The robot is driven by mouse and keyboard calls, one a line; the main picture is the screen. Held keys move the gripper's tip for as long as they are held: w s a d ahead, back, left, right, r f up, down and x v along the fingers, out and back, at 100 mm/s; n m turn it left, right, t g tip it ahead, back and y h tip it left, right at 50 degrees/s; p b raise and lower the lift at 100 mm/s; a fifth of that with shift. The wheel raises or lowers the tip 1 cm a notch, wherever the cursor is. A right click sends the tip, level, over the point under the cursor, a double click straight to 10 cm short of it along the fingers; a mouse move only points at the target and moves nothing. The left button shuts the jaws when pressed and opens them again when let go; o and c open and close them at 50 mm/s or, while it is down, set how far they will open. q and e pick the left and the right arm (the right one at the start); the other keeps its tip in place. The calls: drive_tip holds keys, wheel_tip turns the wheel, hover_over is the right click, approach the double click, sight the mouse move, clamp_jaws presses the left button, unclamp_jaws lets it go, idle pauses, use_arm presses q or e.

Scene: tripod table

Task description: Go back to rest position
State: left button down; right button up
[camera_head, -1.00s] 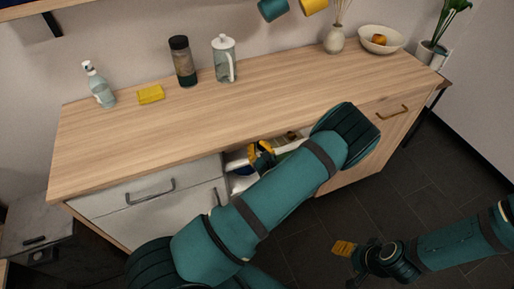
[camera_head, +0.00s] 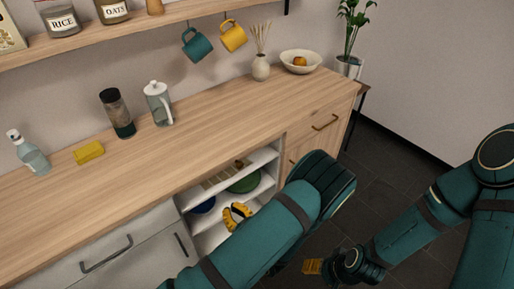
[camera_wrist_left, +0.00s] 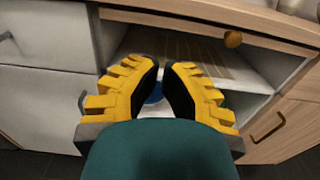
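My left gripper (camera_head: 237,214) has yellow fingers and is in front of the open shelf compartment under the counter. In the left wrist view, its fingers (camera_wrist_left: 163,70) lean towards each other with a narrow gap between the tips, and I see nothing held. A bit of a blue bowl shows between them. My left forearm crosses the lower middle of the head view. My right gripper (camera_head: 313,267) is low over the dark floor at the lower right, with yellow fingers seen too small to tell their opening.
The wooden counter (camera_head: 215,150) holds a soap bottle (camera_head: 31,155), yellow sponge (camera_head: 89,152), dark-topped jar (camera_head: 117,113), glass pitcher (camera_head: 158,104), vase (camera_head: 261,68) and bowl (camera_head: 300,61). The open compartment holds a blue bowl (camera_head: 204,206) and green dish (camera_head: 245,183). Mugs hang above.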

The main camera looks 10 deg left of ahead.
use_arm(q)
drive_tip(key=s+a+f+n+g, duration=0.4)
drive_tip(key=s+a+n+g, duration=0.1)
drive_tip(key=s+g, duration=0.4)
drive_tip(key=s+d+f+n+g+h, duration=0.2)
drive_tip(key=s+d+n+g+h, duration=0.15)
drive_tip(key=s, duration=0.25)
drive_tip(key=s+d+f+n+g+h, duration=0.2)
drive_tip(key=s+f+n+g+h, duration=0.15)
drive_tip(key=s+h, duration=0.2)
drive_tip(key=d+r+n+h, duration=0.2)
drive_tip(key=d+n+h, duration=0.5)
drive_tip(key=d+n, duration=0.15)
drive_tip(key=w+r+n+t+h, duration=0.2)
drive_tip(key=w+n+t, duration=0.4)
drive_tip(key=w, duration=0.3)
drive_tip(key=shift+w+a+r+n+t, duration=0.2)
drive_tip(key=shift+w+r+n+t, duration=0.05)
drive_tip(key=shift+w+n+t, duration=0.1)
drive_tip(key=shift+s, duration=0.1)
